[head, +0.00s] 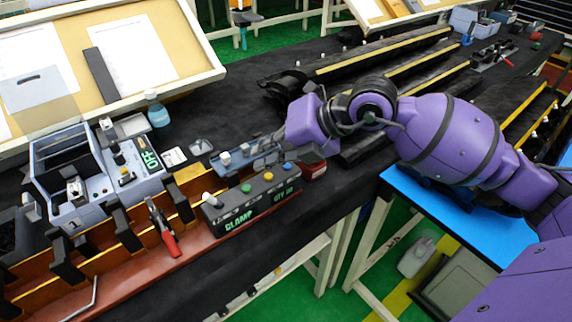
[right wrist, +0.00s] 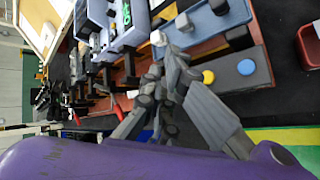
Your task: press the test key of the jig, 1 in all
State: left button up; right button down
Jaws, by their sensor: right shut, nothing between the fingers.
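The jig (head: 97,188) is a grey-blue unit at the left of the bench in the head view, with a dark open bay, a panel with dark knobs and a green OFF display. It also shows at the upper left of the right wrist view (right wrist: 130,38). My right gripper (head: 258,164) is shut and empty, right of the jig, above the far side of a black button box (head: 236,213) marked CLAMP and QTY. In the right wrist view its fingers (right wrist: 164,68) hide part of that box. I cannot tell which control is the test key. My left gripper is not in view.
A blue-grey tray (head: 222,168) lies beside my right gripper. A bottle (head: 157,110) stands behind the jig. Dark trim strips (head: 385,52) lie farther back; a red bin (right wrist: 309,44) is at the right.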

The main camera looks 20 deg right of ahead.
aim_at(287, 166)
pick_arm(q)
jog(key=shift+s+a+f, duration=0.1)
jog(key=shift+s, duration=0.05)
pick_arm(e)
jog(key=w+d+r+t+h, duration=0.2)
jog(key=w+d+r+h, duration=0.2)
jog(key=d, duration=0.3)
jog(key=shift+w+d+r+m, duration=0.3)
jog(key=shift+w+d+r, duration=0.05)
jog(key=shift+w, duration=0.1)
